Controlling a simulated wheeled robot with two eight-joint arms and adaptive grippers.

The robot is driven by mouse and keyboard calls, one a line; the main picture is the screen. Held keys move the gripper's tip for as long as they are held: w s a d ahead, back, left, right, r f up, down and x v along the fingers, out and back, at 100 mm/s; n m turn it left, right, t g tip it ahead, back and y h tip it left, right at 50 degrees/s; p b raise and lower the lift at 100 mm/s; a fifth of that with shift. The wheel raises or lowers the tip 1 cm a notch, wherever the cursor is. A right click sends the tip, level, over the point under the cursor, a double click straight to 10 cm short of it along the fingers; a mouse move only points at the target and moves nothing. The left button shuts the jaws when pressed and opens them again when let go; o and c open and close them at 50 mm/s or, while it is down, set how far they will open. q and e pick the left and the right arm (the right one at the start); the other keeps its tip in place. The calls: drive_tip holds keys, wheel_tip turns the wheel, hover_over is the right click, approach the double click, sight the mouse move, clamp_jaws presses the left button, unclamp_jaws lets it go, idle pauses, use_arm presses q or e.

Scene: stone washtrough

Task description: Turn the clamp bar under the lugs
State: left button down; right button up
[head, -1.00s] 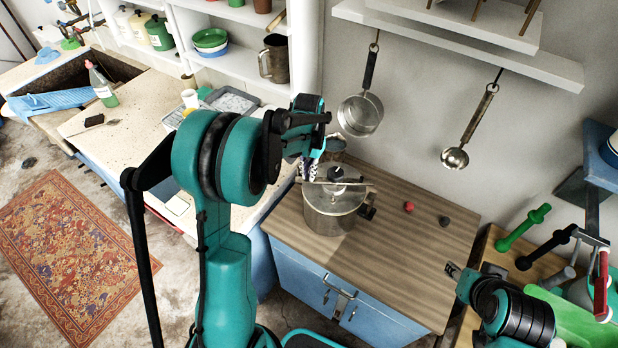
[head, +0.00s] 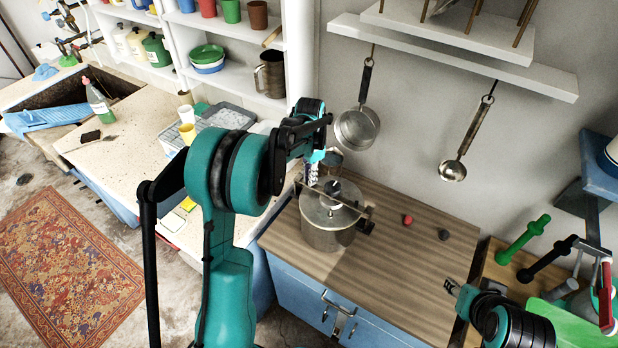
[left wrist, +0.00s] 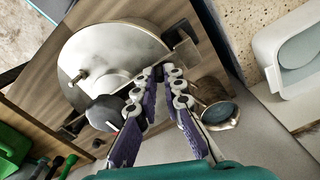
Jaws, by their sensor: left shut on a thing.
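A round metal pot (head: 327,235) with a lid stands on the wooden worktop. The thin clamp bar (head: 348,206) lies across the lid and slants down to the right in the head view. A black knob (head: 333,187) sits on its middle and also shows in the left wrist view (left wrist: 103,112). My left gripper (head: 311,180) is shut on the bar's far-left end; its purple-padded fingers (left wrist: 163,80) cover that end in the wrist view. My right gripper (head: 451,287) is low at the right, away from the pot, too small to read.
A small round container (head: 331,160) stands close behind the pot. A red knob (head: 408,219) and a dark knob (head: 443,234) lie to its right. A pan (head: 357,128) and a ladle (head: 453,170) hang on the wall behind. The right half of the worktop (head: 400,265) is mostly clear.

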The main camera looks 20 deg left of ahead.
idle(0.3)
use_arm(q)
drive_tip(key=c, duration=1.6)
unclamp_jaws()
